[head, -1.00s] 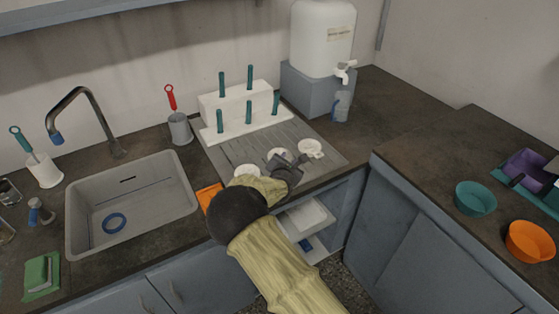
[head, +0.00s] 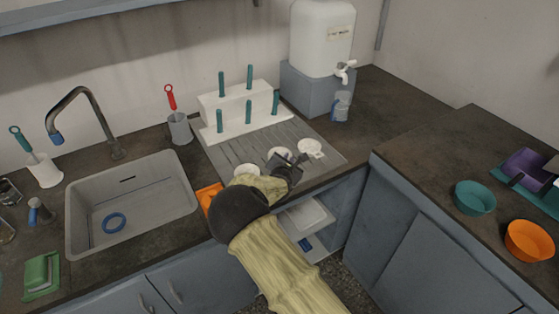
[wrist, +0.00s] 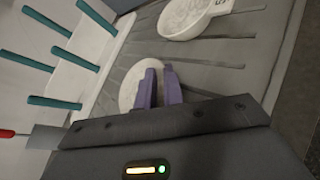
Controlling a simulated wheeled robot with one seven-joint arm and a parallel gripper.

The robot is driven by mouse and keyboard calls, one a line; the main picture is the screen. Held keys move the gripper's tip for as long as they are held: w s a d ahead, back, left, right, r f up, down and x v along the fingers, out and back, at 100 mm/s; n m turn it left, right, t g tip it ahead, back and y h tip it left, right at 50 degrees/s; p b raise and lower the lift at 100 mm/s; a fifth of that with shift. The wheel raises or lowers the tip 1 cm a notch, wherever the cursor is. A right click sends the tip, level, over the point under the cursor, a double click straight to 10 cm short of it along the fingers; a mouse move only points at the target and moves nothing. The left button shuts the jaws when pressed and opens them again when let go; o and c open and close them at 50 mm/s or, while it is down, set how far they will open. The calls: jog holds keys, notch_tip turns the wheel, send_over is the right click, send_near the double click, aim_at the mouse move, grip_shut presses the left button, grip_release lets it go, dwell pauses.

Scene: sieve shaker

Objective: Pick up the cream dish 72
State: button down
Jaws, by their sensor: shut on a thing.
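Several small cream dishes stand on the grey drainboard. The middle cream dish (head: 279,153) lies right at my gripper (head: 300,159) and is partly hidden by it. In the wrist view the purple fingers of my gripper (wrist: 158,76) are close together at the edge of this dish (wrist: 128,88), shut on it. A second cream dish with a tab handle (head: 311,148) lies to the right; it also shows in the wrist view (wrist: 190,17) with a partly cut-off dark mark. A third cream dish (head: 246,170) is at the left. No number 72 is readable.
The drainboard (head: 328,160) has a white rack (head: 236,107) with teal pegs behind the dishes. A sink (head: 180,205) is to the left, an orange item (head: 208,195) at the counter's front. A water container (head: 320,40) stands behind. Teal (head: 475,198) and orange bowls (head: 529,240) sit right.

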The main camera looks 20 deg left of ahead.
notch_tip(320, 180, up, 10)
dwell(0.6)
dwell(0.6)
